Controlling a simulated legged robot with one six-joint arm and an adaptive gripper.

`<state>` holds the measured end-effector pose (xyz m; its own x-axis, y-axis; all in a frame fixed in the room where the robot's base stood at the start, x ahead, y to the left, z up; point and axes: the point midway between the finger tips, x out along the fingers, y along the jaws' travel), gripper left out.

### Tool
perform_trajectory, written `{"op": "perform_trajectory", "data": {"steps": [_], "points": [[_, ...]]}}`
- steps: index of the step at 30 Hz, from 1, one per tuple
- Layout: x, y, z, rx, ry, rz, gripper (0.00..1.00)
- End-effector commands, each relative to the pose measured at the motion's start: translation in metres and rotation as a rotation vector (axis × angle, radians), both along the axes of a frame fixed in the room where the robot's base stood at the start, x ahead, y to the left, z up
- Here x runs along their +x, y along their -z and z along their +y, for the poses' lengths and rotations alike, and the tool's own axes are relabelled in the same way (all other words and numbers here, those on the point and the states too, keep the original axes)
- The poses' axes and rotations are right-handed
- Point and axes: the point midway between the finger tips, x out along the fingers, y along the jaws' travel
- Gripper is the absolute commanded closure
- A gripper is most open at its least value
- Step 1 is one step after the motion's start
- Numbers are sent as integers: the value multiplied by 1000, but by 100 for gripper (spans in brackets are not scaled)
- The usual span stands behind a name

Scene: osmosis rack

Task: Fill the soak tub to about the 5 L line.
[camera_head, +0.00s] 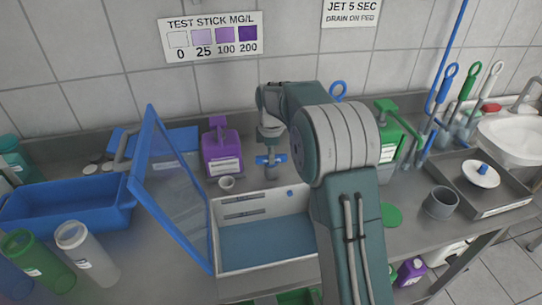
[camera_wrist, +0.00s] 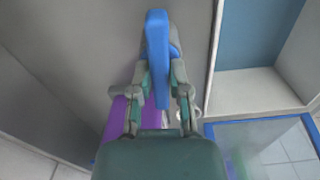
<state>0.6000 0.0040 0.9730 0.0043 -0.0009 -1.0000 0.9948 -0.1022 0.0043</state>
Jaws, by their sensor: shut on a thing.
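My gripper (camera_head: 270,150) points down behind the pale open-topped box, shut on a small blue bar-shaped handle (camera_head: 268,160). In the wrist view, the blue handle (camera_wrist: 157,60) stands between the two fingers (camera_wrist: 160,95). A grey piece shows just below it in the head view; I cannot tell how they join. A blue open tub (camera_head: 75,212) stands at the left of the counter, with a grey spout (camera_head: 125,152) near its far right corner. No 5 L line or water level can be made out in it.
The pale box (camera_head: 265,262) has a blue floor and a raised blue-framed clear lid (camera_head: 165,190). A purple jug (camera_head: 221,150) and small white cup (camera_head: 227,183) stand near my gripper. Cylinders (camera_head: 85,250) stand front left; a grey tray (camera_head: 500,205) and sink (camera_head: 510,140) are right.

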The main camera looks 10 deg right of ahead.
Motion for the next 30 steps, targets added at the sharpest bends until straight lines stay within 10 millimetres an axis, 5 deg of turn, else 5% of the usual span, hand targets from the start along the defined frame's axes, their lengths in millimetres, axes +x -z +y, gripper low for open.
{"op": "perform_trajectory", "data": {"steps": [10,22,23,24,25,30], "points": [[-1,7,0,0,288,10,100],[-2,7,0,0,323,13,100],[-2,7,0,0,323,13,68],[-2,8,0,0,323,13,51],[-2,8,0,0,323,13,43],[-2,7,0,0,322,13,43]]}}
